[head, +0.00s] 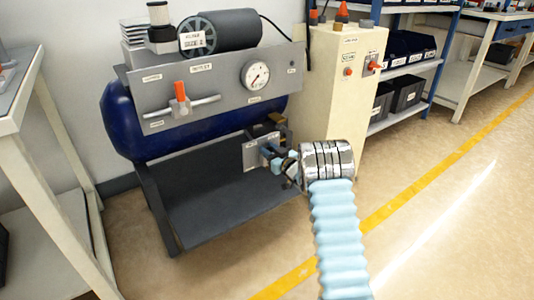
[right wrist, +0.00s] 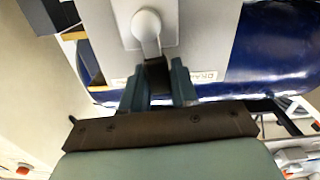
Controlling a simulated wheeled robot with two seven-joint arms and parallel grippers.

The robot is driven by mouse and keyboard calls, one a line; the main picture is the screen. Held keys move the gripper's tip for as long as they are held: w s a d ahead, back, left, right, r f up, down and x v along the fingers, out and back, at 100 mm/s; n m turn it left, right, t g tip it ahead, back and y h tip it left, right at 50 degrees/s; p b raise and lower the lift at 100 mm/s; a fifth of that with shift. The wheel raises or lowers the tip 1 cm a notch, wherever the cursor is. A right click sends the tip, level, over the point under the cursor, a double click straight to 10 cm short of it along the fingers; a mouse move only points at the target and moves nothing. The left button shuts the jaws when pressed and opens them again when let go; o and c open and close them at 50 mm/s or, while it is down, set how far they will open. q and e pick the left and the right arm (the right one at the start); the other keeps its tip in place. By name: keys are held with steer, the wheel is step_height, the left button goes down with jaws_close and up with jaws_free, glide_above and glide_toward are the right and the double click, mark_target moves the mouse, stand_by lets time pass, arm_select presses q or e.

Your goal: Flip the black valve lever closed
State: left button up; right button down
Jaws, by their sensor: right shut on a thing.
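The black valve lever (right wrist: 157,74) shows in the right wrist view, hanging down from a round pale pivot (right wrist: 146,25) on a light grey plate (right wrist: 200,45). My right gripper (right wrist: 159,84) has one finger on each side of the lever's black end and is shut on it. In the head view my right gripper (head: 272,155) is at the small grey plate (head: 250,156) low on the right of the blue tank (head: 122,125). The lever is hard to make out there, behind the fingers. My left gripper is not in view.
A grey panel with a gauge (head: 256,75) and an orange-handled lever (head: 180,98) is above the tank. A cream cabinet (head: 340,90) stands close to the right. A workbench (head: 40,140) is at the left. The floor in front is clear.

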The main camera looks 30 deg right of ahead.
steer(key=shift+d+m, duration=0.3)
steer(key=shift+m, duration=0.4)
steer(key=c, duration=1)
jaws_free()
steer(key=shift+o, duration=0.2)
steer(key=s+d, duration=0.1)
steer(key=s, duration=1.2)
steer(key=shift+s+p, duration=0.4)
steer(key=shift+p, duration=0.05)
steer(key=shift+f, duration=0.1)
